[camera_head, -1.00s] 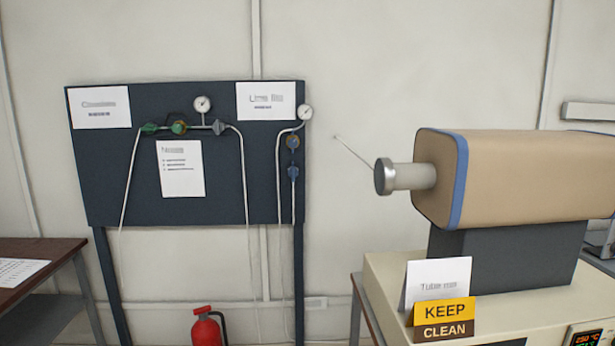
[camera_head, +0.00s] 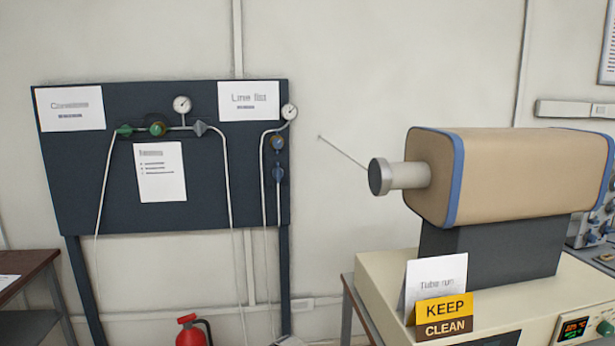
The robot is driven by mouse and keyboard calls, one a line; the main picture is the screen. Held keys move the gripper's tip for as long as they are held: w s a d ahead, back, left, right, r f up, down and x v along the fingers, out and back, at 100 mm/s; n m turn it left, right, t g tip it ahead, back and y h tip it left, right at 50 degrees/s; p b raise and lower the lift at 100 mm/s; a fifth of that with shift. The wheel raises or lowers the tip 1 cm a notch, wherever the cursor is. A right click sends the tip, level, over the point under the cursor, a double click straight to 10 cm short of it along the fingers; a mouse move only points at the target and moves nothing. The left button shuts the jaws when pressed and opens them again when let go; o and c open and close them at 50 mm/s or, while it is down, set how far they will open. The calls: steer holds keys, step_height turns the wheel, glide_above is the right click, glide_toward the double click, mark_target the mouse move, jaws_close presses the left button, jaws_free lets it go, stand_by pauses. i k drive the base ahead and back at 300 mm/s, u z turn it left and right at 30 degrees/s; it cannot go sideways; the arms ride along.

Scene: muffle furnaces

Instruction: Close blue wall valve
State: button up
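Two small blue valves sit one above the other on the right side of the dark wall panel (camera_head: 110,205). The upper valve (camera_head: 278,143) has a yellowish part in its middle. The lower valve (camera_head: 278,174) is plain blue. I cannot tell from this distance whether either is open or closed. A green valve (camera_head: 157,129) sits further left on the same panel. My gripper is not in view.
A tan tube furnace (camera_head: 505,175) stands on a cream cabinet at right, with a thin rod sticking out toward the panel. A red extinguisher (camera_head: 190,332) stands below the panel. A brown table (camera_head: 30,280) is at far left.

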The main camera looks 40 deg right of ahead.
mark_target(278, 173)
steer(key=z, duration=1)
steer(key=k, duration=0.65)
steer(key=u, duration=0.15)
steer(key=i, duration=1)
steer(key=u, duration=0.5)
steer(key=i, duration=1.55)
